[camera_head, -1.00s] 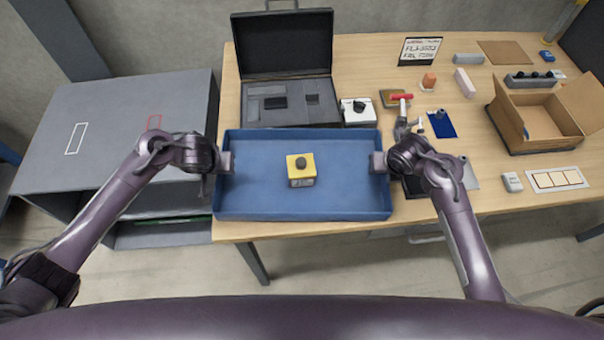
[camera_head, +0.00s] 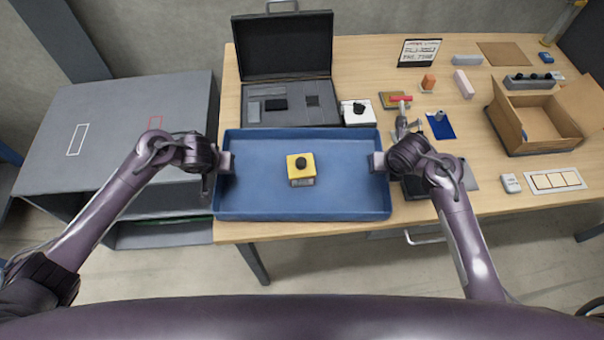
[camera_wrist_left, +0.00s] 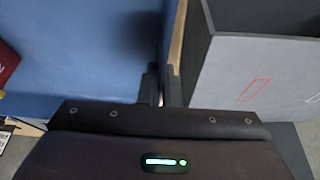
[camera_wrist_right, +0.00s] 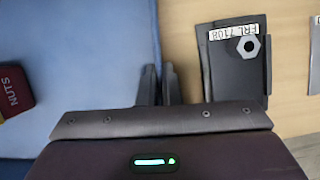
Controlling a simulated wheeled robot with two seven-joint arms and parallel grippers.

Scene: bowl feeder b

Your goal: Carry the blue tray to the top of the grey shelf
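The blue tray (camera_head: 340,207) lies level at the left front of the table, and I cannot tell whether it touches the tabletop. A yellow box with a black knob (camera_head: 300,168) stands in its middle. My left gripper (camera_head: 228,162) is at the tray's left wall, and its close-set fingers (camera_wrist_left: 162,88) straddle that wall. My right gripper (camera_head: 377,162) is at the right wall in the same way, with its fingers (camera_wrist_right: 160,88) close about it. The grey shelf (camera_head: 110,110) stands left of the table; its top is bare except for a white and a red outline.
An open black case (camera_head: 285,60) and a white box with a black knob (camera_head: 358,112) stand close behind the tray. A clamp, a blue card (camera_head: 441,124) and an open carton (camera_head: 540,120) are to the right. A narrow gap separates table and shelf.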

